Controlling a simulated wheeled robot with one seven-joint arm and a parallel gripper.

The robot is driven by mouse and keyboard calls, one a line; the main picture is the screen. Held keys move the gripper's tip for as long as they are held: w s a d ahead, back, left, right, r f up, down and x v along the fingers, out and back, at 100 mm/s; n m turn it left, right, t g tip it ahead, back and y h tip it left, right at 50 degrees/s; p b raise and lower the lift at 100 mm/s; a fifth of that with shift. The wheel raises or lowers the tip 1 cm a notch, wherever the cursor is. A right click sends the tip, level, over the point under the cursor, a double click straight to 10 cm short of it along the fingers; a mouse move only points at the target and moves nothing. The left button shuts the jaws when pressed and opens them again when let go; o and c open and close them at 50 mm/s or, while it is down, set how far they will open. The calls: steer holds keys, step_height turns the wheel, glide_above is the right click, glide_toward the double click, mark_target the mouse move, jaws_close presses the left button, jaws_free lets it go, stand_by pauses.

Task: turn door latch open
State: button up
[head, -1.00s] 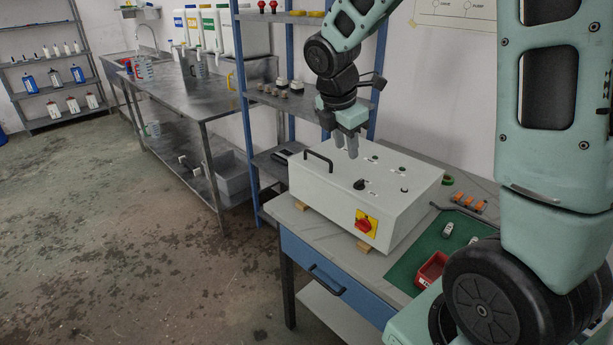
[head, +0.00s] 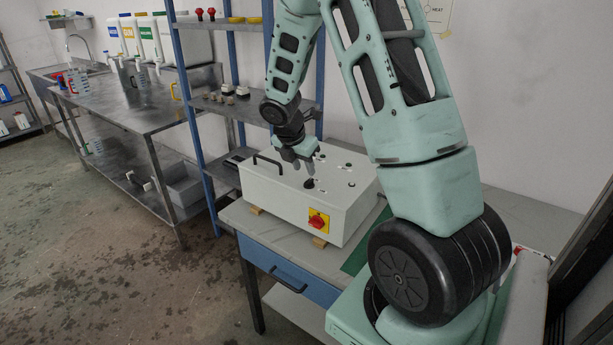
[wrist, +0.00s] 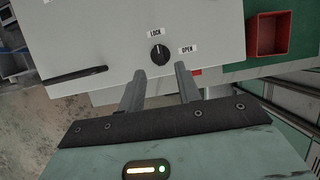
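The latch is a round black knob (wrist: 159,54) on the top of a pale grey box (head: 285,205). In the wrist view its light mark points up toward the LOCK label (wrist: 156,32); the OPEN label (wrist: 188,49) is to its right. In the head view the knob (head: 309,184) is small, just in front of my fingers. My gripper (wrist: 160,69) is open and empty, its fingertips apart on either side of the knob in the picture. It also shows in the head view (head: 303,167), above the box top. I cannot tell how high the fingertips are.
A black bar handle (wrist: 75,77) stands on the box top, left of the knob. A red-and-yellow switch (head: 318,220) is on the box front. A red bin (wrist: 268,35) sits to the right in the wrist view. A blue shelf post (head: 190,125) stands behind left.

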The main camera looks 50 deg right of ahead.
mark_target(308, 180)
steer(key=shift+x, duration=2.55)
jaws_close()
